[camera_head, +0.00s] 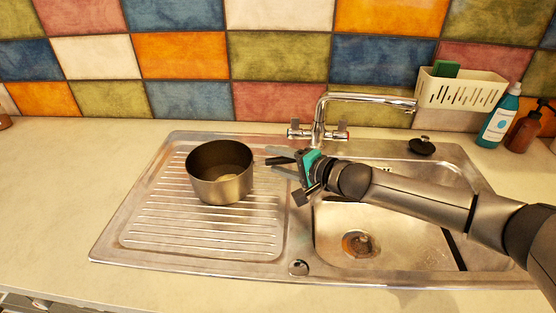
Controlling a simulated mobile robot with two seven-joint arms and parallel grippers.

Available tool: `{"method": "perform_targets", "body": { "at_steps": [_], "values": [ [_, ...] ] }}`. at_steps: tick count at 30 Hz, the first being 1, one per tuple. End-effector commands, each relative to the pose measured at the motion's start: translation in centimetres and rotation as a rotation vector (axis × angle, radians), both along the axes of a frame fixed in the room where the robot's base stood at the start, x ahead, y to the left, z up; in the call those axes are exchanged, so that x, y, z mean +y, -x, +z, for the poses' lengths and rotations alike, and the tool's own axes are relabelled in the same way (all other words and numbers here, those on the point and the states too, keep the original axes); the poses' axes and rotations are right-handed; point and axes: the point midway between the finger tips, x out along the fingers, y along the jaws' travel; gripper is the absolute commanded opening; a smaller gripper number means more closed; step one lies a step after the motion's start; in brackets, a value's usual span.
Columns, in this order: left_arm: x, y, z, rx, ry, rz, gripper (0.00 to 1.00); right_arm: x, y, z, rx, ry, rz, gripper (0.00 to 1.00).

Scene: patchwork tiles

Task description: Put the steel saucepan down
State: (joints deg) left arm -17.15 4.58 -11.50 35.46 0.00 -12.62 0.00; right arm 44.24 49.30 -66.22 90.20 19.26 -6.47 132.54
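The steel saucepan (220,186) stands upright on the ribbed drainboard (150,228), left of the sink bowl. It looks empty inside. Its dark handle points right, towards my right gripper (276,161). The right arm comes in from the right across the sink. The two grey fingers of this gripper appear spread, one on each side of the handle, with gaps showing. I cannot tell whether either finger touches the handle. My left gripper is not in view.
The tap (320,112) stands just behind my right gripper. The sink bowl (385,245) lies under my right arm. A black plug (422,146), a cream caddy (460,91), a teal bottle (499,118) and a brown bottle (526,129) are at the right.

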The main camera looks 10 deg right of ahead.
Motion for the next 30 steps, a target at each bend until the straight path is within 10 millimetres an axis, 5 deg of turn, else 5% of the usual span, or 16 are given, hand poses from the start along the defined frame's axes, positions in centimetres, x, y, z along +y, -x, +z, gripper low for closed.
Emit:
{"method": "perform_targets", "body": {
  "at_steps": [11, 30],
  "values": [
    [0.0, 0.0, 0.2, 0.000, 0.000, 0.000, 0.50, -0.6, 0.8, 0.4, 0.002, -0.001, -0.003, 0.55],
    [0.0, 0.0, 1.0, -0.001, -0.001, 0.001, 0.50, -5.4, 8.1, 3.0, 0.003, 0.000, -0.002, 0.55]
  ]
}}
